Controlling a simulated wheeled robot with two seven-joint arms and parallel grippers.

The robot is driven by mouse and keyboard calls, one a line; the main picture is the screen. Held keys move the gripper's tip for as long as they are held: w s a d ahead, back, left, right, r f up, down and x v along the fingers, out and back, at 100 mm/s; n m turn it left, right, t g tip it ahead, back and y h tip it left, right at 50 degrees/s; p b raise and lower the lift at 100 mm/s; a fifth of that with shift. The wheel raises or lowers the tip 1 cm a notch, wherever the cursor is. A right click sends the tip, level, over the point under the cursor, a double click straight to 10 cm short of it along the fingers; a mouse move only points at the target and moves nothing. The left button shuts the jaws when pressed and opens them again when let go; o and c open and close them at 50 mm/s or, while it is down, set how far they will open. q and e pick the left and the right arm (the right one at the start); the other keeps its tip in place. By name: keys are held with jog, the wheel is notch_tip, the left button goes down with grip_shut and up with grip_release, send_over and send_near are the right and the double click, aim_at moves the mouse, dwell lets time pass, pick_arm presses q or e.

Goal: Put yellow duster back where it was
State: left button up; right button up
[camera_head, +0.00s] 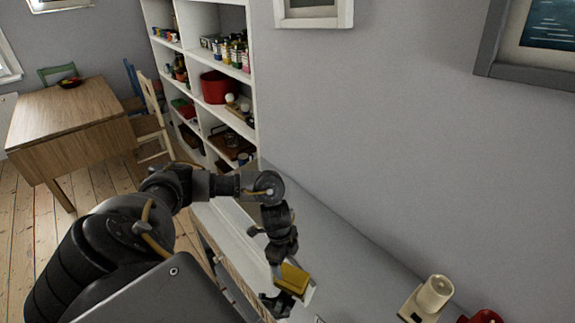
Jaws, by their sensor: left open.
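The yellow duster (292,278) is a small yellow block shape over the white top of a low cabinet, near the bottom middle. My left gripper (278,272) hangs down right at the duster, with its fingers open. Part of the duster's near side is hidden by the gripper, and I cannot tell whether they touch. My right gripper is not in view.
The white cabinet top (226,224) runs along the grey wall. A cream cylinder on a small base (434,294) and a red object (482,317) stand at the lower right. A white shelf (203,62) and a wooden table (72,120) are further back.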

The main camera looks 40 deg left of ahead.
aim_at(283, 272)
pick_arm(q)
notch_tip(283, 272, up, 7)
jog(key=shift+s+a+f, duration=0.2)
jog(key=shift+a, duration=0.25)
dwell(0.4)
